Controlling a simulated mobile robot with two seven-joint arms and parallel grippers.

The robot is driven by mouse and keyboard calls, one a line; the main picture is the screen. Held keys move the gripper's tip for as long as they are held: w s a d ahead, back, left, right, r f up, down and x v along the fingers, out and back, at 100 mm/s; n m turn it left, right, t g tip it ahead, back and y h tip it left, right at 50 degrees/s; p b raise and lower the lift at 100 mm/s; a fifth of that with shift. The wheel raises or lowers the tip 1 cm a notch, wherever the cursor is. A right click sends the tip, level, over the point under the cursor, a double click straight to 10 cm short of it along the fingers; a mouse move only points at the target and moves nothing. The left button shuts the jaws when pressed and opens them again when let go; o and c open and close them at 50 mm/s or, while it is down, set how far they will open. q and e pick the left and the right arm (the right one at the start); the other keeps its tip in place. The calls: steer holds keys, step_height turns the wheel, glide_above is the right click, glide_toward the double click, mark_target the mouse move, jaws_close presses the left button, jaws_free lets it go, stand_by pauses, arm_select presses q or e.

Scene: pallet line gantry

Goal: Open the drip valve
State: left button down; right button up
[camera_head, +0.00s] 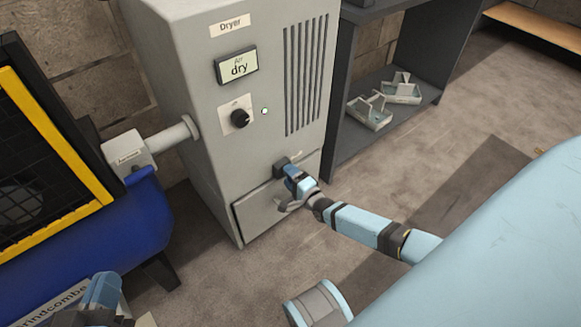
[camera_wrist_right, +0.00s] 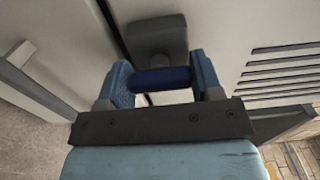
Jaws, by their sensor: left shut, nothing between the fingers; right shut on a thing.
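The tall grey dryer cabinet (camera_head: 210,130) has a lower front panel (camera_head: 262,210). My right gripper (camera_head: 297,180) is at the upper right of this panel. In the right wrist view it is shut on a dark blue bar (camera_wrist_right: 162,79) that sits in front of a dark grey block (camera_wrist_right: 156,42) on the cabinet face. I cannot tell whether this bar is the drip valve's handle. No label naming the drip valve is readable. My left gripper (camera_head: 100,295) is at the bottom left of the head view, shut and empty, away from the cabinet.
The dryer's display (camera_head: 237,67) reads "Air dry", above a black knob (camera_head: 240,118) and a small lit lamp. A blue tank (camera_head: 130,225) joins the dryer by a pipe at left. A dark shelf (camera_head: 345,140) with grey trays stands at right.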

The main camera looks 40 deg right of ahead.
stand_by(0.4)
steer(key=o, duration=0.9)
arm_select(q)
step_height(320, 180, up, 6)
steer(key=t+p, duration=0.2)
steer(key=p, duration=0.2)
steer(key=shift+a+n, duration=0.25)
steer(key=shift+n, duration=0.05)
arm_select(e)
steer(key=s, duration=0.9)
steer(key=s+d, duration=0.1)
steer(key=s, duration=0.4)
